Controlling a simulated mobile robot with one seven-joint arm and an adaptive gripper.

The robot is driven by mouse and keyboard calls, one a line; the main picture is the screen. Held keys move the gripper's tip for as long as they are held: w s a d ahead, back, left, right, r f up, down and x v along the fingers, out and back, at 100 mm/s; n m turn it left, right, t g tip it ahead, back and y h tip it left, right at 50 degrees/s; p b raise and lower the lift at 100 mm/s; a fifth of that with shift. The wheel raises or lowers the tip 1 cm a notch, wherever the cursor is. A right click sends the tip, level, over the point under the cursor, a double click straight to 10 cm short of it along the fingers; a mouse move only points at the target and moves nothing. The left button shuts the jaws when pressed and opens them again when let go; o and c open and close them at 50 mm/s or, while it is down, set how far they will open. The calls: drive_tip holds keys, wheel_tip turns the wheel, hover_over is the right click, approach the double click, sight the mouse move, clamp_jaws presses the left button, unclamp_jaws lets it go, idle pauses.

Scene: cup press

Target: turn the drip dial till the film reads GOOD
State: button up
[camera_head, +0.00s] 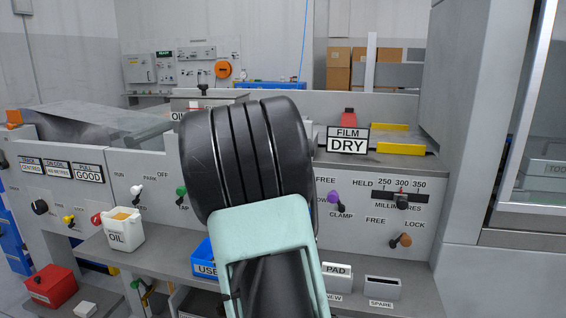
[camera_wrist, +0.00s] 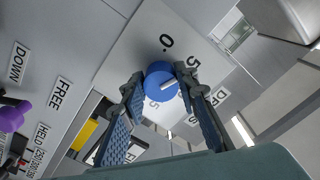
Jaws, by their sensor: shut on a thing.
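My gripper (camera_wrist: 161,82) is shut on the dial, with one finger on each side. The film sign (camera_head: 347,140) reads DRY in the head view. There my dark arm and pale green wrist cover hide the dial and the fingers.
A purple clamp knob (camera_head: 333,197), an orange lock knob (camera_head: 405,240) and a millimetre slider (camera_head: 401,201) are on the panel at right.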

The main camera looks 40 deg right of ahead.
drive_tip(key=shift+m+b, duration=0.9)
drive_tip(key=shift+m, duration=0.2)
drive_tip(key=o, duration=1.1)
drive_tip(key=shift+o, duration=0.2)
drive_tip(key=v, duration=1.2)
drive_tip(key=shift+w+a, duration=0.1)
